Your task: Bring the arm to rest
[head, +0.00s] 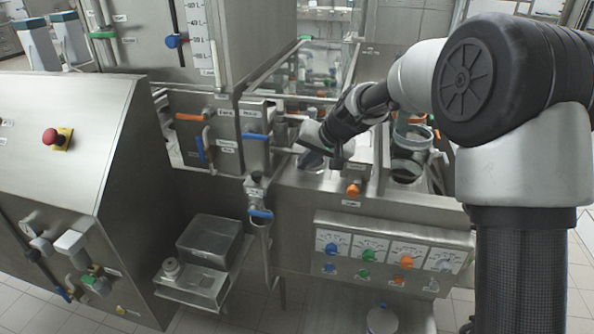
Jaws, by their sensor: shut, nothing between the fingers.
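My arm reaches from the right side of the head view toward the middle. My gripper (314,158) is at its end, small and partly hidden by the wrist. It is shut with nothing in it. It hangs over the steel counter of the cup filler (300,181), to the right of the labelled pipes and valves. I cannot tell how far above the counter it is.
A steel cabinet with a red emergency button (56,139) stands at the left. Pipes with a blue-handled valve (261,214) and an orange knob (353,189) are near the gripper. A control panel (384,255) is on the front. Tiled floor is at the lower left.

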